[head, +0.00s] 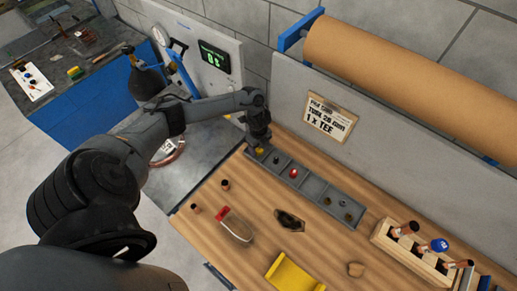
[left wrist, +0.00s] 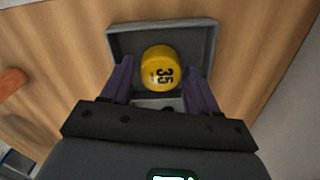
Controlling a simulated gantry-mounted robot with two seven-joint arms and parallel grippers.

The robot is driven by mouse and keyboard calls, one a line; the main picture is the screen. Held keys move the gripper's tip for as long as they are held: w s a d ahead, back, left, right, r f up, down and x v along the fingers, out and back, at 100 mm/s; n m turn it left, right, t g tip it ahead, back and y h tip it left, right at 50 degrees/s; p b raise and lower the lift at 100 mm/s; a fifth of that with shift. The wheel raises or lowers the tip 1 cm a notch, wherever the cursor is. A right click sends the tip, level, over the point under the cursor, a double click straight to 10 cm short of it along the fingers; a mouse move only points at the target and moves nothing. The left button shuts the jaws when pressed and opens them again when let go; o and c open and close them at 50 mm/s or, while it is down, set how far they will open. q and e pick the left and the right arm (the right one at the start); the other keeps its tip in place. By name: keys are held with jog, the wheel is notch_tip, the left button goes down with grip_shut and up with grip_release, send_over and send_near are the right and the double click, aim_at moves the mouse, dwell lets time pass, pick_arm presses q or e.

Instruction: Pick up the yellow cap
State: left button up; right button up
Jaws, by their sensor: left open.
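The yellow cap (left wrist: 160,68), marked 35, sits in the end compartment of the grey tray (left wrist: 207,32) in the left wrist view. In the head view the yellow cap (head: 259,150) shows only as a small patch below my gripper. My left gripper (left wrist: 160,88) is open, with one finger on each side of the cap. A gap shows between the cap and the fingers, and I cannot tell how deep they reach. The left gripper (head: 258,142) is over the far left end of the tray in the head view. My right gripper is not in view.
The divided tray (head: 318,186) also holds a red cap (head: 293,173) and several small dark pieces. A wooden rack (head: 405,243) stands at right, and a yellow block (head: 293,275) lies at the front. A wall (head: 375,165) rises behind the tray.

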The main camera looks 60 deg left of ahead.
pick_arm(q)
jog(key=shift+f, duration=0.25)
jog(key=shift+c, duration=0.2)
jog(key=c, duration=0.7)
jog(key=shift+c, duration=0.2)
jog(key=shift+r, duration=0.15)
